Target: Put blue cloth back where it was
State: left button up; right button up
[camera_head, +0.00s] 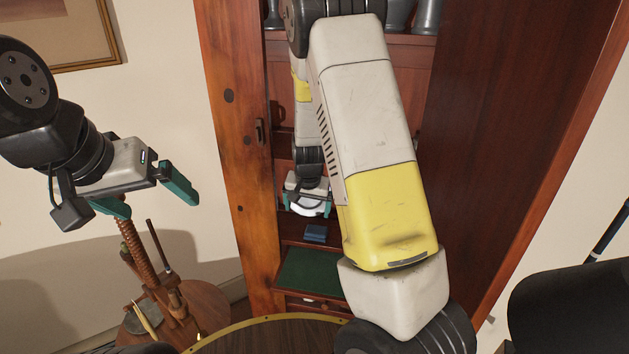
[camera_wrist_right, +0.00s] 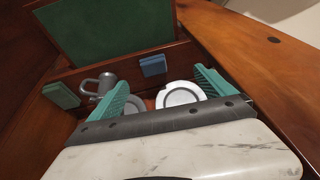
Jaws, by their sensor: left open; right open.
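The blue cloth (camera_head: 316,233), a small folded square, lies in the cabinet just behind the green surface. It also shows in the right wrist view (camera_wrist_right: 153,65), beyond the fingertips and clear of them. My right gripper (camera_head: 308,206) reaches into the cabinet, above and behind the cloth. It is open in the right wrist view (camera_wrist_right: 161,82), with nothing gripped. My left gripper (camera_head: 160,205) is open and empty outside the cabinet, at the left. Where the cloth was before cannot be told.
A white plate (camera_wrist_right: 181,96) is between and beyond my right fingers. The green surface (camera_head: 308,272) lies in front. A wooden stand (camera_head: 175,315) is below my left gripper. My right arm hides much of the cabinet.

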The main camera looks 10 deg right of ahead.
jog(key=s+a+r+n+y, duration=0.1)
jog(key=s+r+y, duration=0.1)
jog(key=s+r, duration=0.5)
jog(key=s+a+r+n+y, duration=0.1)
jog(key=s+r, duration=0.3)
jog(key=r, duration=0.6)
jog(key=s+r+n+t, duration=0.1)
jog(key=s+r, duration=0.3)
jog(key=s, duration=0.3)
jog(key=s+d+r+n+t, duration=0.1)
jog(key=s+r+n, duration=0.1)
jog(key=s+r, duration=0.3)
jog(key=s, duration=0.3)
jog(key=shift+s+d, duration=0.2)
jog(key=shift+s, duration=0.1)
